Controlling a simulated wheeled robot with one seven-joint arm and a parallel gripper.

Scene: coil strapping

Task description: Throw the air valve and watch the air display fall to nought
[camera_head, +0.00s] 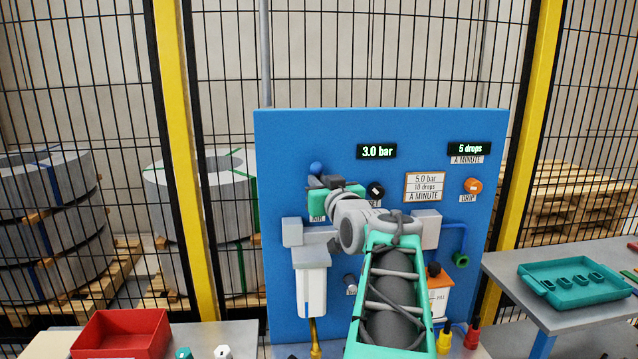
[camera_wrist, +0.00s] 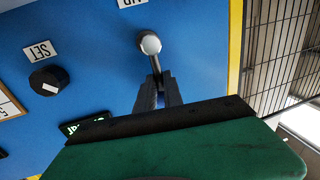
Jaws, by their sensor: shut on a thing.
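The air display (camera_head: 376,152) on the blue panel reads 3.0 bar. The air valve's lever shows in the wrist view as a grey pivot (camera_wrist: 149,44) with a thin shaft running from it between my fingers. My gripper, also in the wrist view (camera_wrist: 158,88), is shut on the lever. My gripper and arm hide most of the valve in the head view.
The black SET knob (camera_head: 375,190) is close to the right of my gripper. A white filter bowl (camera_head: 311,285) hangs below. A red bin (camera_head: 121,335) stands lower left.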

